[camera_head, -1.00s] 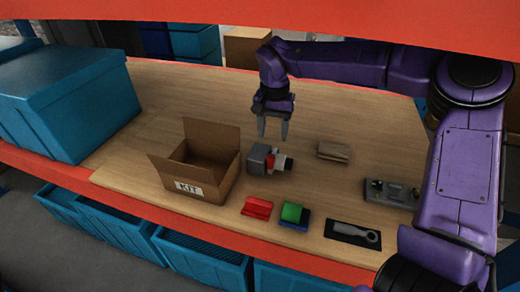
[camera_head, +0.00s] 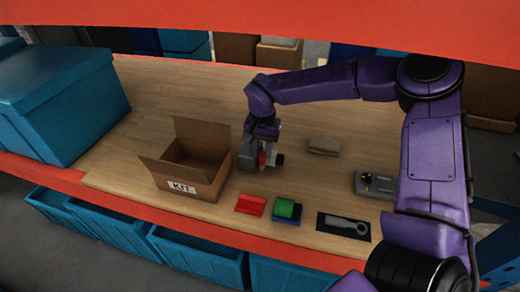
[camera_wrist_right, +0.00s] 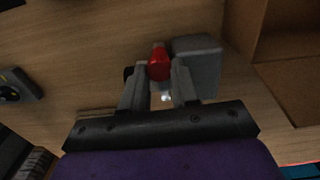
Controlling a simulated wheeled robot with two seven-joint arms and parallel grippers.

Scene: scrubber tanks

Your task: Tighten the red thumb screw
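The red thumb screw (camera_wrist_right: 159,65) shows in the right wrist view between the two fingers of my right gripper (camera_wrist_right: 160,72), beside a grey block (camera_wrist_right: 198,58). In the head view the screw is a small red patch (camera_head: 262,158) at the grey block (camera_head: 247,155), just right of the kit box. My right gripper (camera_head: 258,150) reaches down over them from above. One finger is on each side of the screw, very close to it. I cannot tell whether they press on it. My left gripper is not in view.
An open cardboard box marked KIT (camera_head: 182,187) stands left of the block. A red part (camera_head: 250,204), a green and blue part (camera_head: 287,209) and a dark mat with a grey tool (camera_head: 343,226) lie in front. A brown block (camera_head: 323,146) and a grey fixture (camera_head: 373,185) are at right.

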